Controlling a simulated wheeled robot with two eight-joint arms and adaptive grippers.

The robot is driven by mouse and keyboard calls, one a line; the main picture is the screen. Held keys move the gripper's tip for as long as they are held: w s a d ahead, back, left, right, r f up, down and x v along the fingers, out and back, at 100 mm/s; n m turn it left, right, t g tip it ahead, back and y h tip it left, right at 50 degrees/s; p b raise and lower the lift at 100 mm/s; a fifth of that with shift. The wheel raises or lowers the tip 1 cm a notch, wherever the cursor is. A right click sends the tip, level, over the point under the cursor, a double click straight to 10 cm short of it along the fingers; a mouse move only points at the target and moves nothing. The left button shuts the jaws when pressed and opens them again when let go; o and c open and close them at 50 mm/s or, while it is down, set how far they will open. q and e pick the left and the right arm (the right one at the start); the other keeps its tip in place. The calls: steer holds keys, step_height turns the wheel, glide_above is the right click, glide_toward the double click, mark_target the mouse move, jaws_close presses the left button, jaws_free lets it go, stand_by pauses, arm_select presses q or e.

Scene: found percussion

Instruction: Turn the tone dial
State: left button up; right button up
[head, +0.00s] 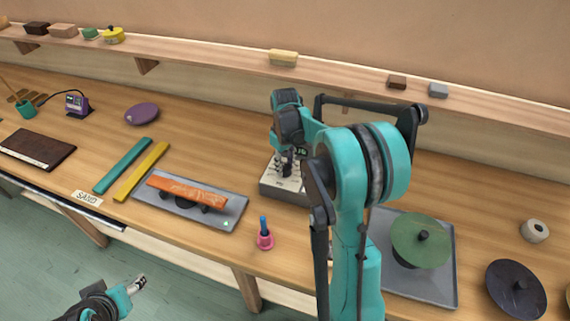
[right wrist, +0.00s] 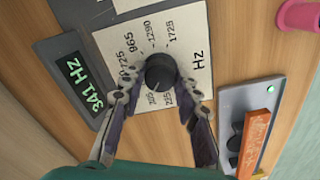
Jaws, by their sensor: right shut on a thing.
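The tone box (head: 285,188) stands on the bench, partly hidden behind my right arm in the head view. In the right wrist view its pale dial plate (right wrist: 112,40) carries printed numbers and "Hz", and its dark display (right wrist: 85,82) reads 341 Hz in green. The black round tone dial (right wrist: 160,71) sits in the middle of the plate. My right gripper (right wrist: 160,86) is shut on the dial, with a fingertip at each side. In the head view my right gripper (head: 287,160) is over the box. My left gripper (head: 137,285) is low at the left, off the bench; its jaws are too small to read.
Left of the box, an orange bar (head: 187,190) lies on a grey base (head: 226,213). A pink holder (head: 265,241) stands in front. A green disc (head: 421,240) is on a grey tray (head: 447,281) at the right. A wall shelf (head: 205,44) runs behind.

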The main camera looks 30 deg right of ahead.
mark_target(285, 167)
steer(key=shift+m, duration=1.9)
steer(key=o, duration=1.2)
steer(key=shift+c, duration=0.2)
steer(key=shift+r, duration=0.1)
step_height(285, 167, up, 12)
